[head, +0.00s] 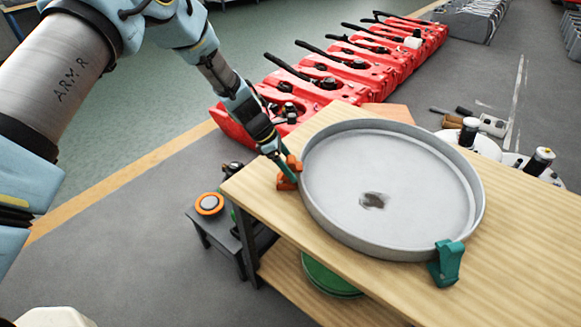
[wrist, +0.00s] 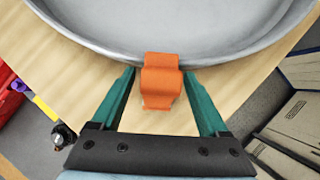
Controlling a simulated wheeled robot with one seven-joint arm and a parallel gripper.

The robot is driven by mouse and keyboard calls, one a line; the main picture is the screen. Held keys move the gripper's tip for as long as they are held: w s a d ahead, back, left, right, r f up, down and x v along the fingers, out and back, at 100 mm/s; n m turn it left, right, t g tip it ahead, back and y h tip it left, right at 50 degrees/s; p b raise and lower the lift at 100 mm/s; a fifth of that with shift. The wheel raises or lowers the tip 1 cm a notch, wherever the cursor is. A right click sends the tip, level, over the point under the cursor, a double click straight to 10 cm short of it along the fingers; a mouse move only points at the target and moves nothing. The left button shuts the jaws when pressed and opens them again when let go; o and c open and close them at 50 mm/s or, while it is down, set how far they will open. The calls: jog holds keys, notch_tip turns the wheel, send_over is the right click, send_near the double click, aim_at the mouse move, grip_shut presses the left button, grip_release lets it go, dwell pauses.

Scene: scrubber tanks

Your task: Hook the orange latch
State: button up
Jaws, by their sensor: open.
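The orange latch (head: 288,174) sits at the left rim of a round grey metal pan (head: 330,215) on a wooden table. In the wrist view the orange latch (wrist: 161,80) stands against the outside of the pan's rim (wrist: 110,52). My gripper (head: 282,170) is at the latch in the head view. In the wrist view my gripper (wrist: 162,75) is open, with one green finger on each side of the latch. A gap shows between each finger and the latch. The latch's upper part overlaps the rim; whether it is hooked there I cannot tell.
A green latch (head: 447,264) sits at the pan's front right rim. The wooden tabletop (head: 540,235) is bare to the right. Red scrubber tanks (head: 345,75) stand in a row behind. A small dark stand with an orange-ringed disc (head: 209,204) is left of the table.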

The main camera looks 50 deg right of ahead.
jog(key=b+v, duration=0.3)
jog(key=v, duration=0.7)
jog(key=shift+w+a+r, duration=0.1)
jog(key=shift+w+r, duration=0.05)
jog(key=shift+r, duration=0.05)
